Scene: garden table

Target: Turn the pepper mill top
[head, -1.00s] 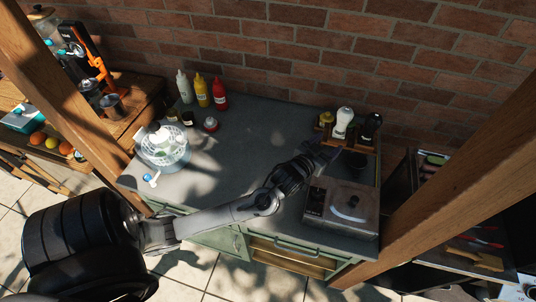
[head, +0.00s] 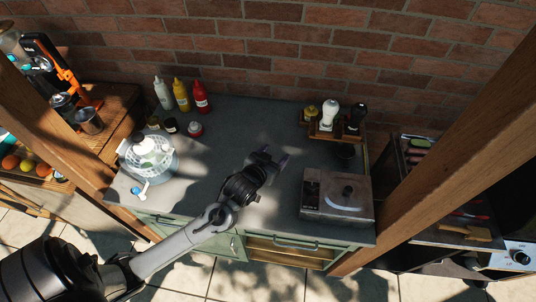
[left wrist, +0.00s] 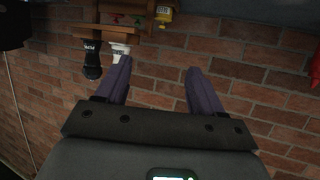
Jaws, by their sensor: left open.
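The black pepper mill (head: 357,115) stands upright in a wooden rack (head: 325,133) at the back right of the counter, to the right of a white mill (head: 329,115). My left gripper (head: 272,155) is over the middle of the counter, left of the rack and apart from it. In the left wrist view the scene is upside down; the black mill (left wrist: 92,60) and the white mill (left wrist: 121,49) lie beyond the left finger. My left gripper (left wrist: 158,68) is open and empty there, with brick wall between its fingers. My right gripper is not in view.
A yellow-labelled jar (head: 310,113) stands left of the white mill. A salad spinner (head: 148,152) and sauce bottles (head: 181,94) are at the left.

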